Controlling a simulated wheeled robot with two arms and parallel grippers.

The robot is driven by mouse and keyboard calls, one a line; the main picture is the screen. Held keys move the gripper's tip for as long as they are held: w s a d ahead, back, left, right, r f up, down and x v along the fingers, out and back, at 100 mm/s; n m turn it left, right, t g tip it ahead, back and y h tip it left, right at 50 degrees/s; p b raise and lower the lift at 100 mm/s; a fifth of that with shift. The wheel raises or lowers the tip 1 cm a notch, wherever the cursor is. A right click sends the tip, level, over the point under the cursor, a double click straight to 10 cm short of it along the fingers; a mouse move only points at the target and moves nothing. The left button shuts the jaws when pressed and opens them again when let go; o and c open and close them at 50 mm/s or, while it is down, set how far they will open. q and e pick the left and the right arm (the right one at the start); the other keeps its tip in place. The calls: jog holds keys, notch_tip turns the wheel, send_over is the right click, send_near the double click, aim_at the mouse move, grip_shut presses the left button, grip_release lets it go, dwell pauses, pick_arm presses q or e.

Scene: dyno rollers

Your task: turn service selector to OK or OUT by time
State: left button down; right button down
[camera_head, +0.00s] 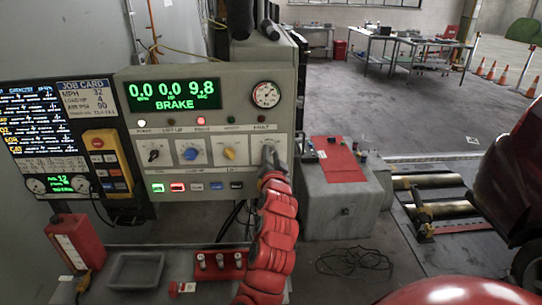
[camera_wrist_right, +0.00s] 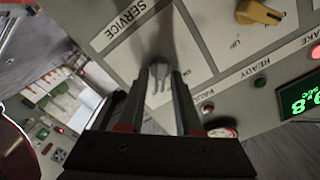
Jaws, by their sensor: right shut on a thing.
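The service selector (camera_head: 268,150) is a grey knob at the right end of the row of knobs on the grey control panel (camera_head: 215,85). It also shows in the right wrist view (camera_wrist_right: 158,74), beside the "SERVICE" label. My right gripper (camera_head: 270,173) is shut on this knob from the front, with a finger on each side in the right wrist view (camera_wrist_right: 163,95). The knob's position marks are too small or hidden to read. The green display (camera_head: 173,94) reads 0.0, 0.0, 9.8 and BRAKE. My left gripper is not in view.
Black, blue and yellow knobs (camera_head: 229,154) sit left of the selector, with lit buttons below. A job card (camera_head: 87,97) and a yellow pendant (camera_head: 104,155) are further left. A tray (camera_head: 135,270) and red block (camera_head: 218,263) lie on the shelf below.

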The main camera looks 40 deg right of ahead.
jog(key=c, duration=0.9)
grip_release()
jog(key=shift+s+a, duration=0.3)
jog(key=shift+s, duration=0.15)
jog(key=p+v, duration=1.2)
jog(key=v, duration=0.4)
jog(key=shift+s, duration=0.25)
